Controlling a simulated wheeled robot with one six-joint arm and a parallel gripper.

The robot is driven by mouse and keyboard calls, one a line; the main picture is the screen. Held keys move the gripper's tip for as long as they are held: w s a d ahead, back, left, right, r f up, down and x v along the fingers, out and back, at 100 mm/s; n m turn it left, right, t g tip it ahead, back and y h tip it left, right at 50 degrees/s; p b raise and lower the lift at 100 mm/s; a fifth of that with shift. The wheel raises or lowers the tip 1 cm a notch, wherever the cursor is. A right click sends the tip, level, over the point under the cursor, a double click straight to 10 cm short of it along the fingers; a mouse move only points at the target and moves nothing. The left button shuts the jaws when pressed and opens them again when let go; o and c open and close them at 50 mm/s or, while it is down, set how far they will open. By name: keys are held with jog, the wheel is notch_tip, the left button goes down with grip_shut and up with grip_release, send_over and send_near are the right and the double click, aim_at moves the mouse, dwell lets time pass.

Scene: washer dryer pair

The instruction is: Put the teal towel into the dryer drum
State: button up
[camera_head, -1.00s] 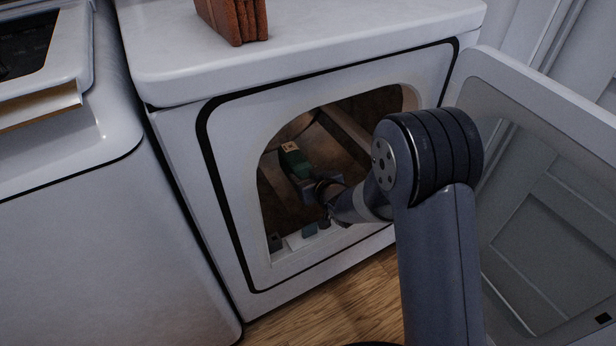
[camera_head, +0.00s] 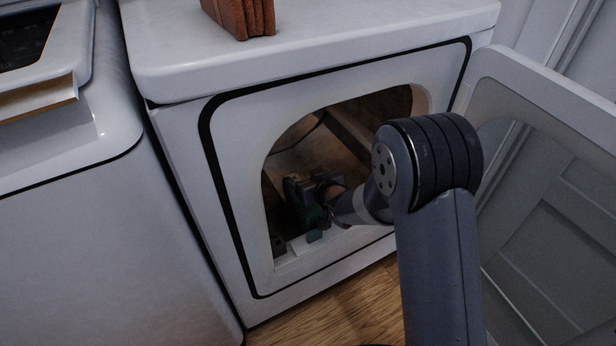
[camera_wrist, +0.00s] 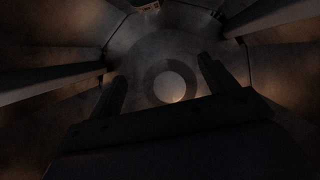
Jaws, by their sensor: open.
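The dryer drum (camera_head: 365,105) shows through the round opening of the white dryer (camera_head: 230,110). My gripper (camera_head: 300,190) is inside the drum, low and to the left of the opening. Dark teal cloth, apparently the teal towel (camera_head: 310,214), shows dimly beside and below my gripper; a small teal patch shows near the opening's lower lip. Its full outline is hidden by shadow and my arm. In the wrist view my gripper (camera_wrist: 162,75) has its fingers apart with nothing seen between them. That view faces the drum's round back hub (camera_wrist: 172,85); no towel shows there.
The dryer door (camera_head: 550,180) stands open at the right, close to my arm. A white washer (camera_head: 90,220) stands at the left. Wood floor (camera_head: 340,310) lies in front.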

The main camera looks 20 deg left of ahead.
jog(key=shift+s+d, duration=0.1)
jog(key=p+v, duration=0.3)
jog(key=v, duration=0.7)
jog(key=shift+s+d+r, duration=0.15)
jog(key=shift+s, duration=0.05)
jog(key=b+x, duration=0.3)
jog(key=x, duration=0.8)
jog(key=shift+s+d+r+p, duration=1.2)
jog(key=shift+d+r+p, duration=0.2)
jog(key=shift+d+p, duration=0.1)
